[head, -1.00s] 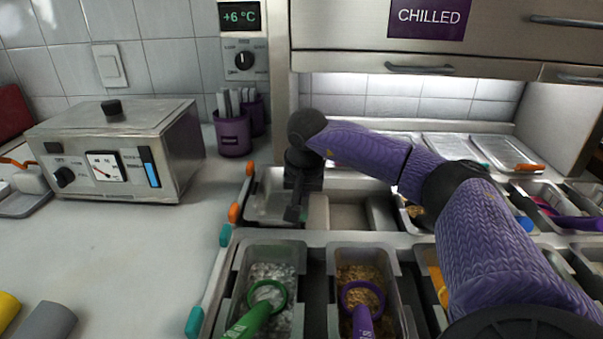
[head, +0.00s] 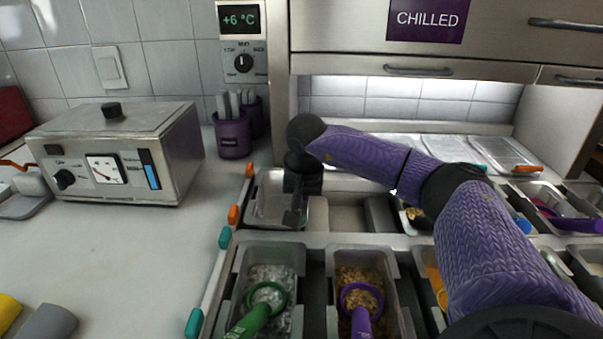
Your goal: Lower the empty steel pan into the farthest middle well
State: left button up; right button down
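The empty steel pan (head: 270,207) is at the back left end of the counter, at the far end of the middle row of wells. It looks roughly level, and my arm hides its back right part. I cannot tell whether its rim rests on the well edge or is slightly above it. My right gripper (head: 295,218) points down at the pan's right side, its fingers overlapping the right wall. The finger gap is too small and dark to show whether they are closed on the wall. My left gripper is out of view.
In front are a pan of pale chips with a green scoop (head: 254,316) and a pan of brown crumbs with a purple scoop (head: 361,315). A steel warmer (head: 120,155) and a purple cup (head: 232,138) stand left. The white worktop (head: 130,255) has free room.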

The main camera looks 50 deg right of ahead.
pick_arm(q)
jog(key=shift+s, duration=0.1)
pick_arm(e)
jog(key=shift+f+b, duration=0.3)
jog(key=shift+f, duration=0.4)
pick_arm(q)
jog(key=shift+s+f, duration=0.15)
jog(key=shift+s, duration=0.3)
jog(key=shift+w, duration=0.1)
pick_arm(e)
jog(key=shift+p, duration=0.3)
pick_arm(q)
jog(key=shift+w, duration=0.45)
pick_arm(e)
jog(key=c, duration=0.7)
grip_release()
jog(key=shift+c, duration=0.2)
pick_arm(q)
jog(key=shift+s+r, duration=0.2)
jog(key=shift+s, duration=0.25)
pick_arm(e)
jog(key=shift+o, duration=0.3)
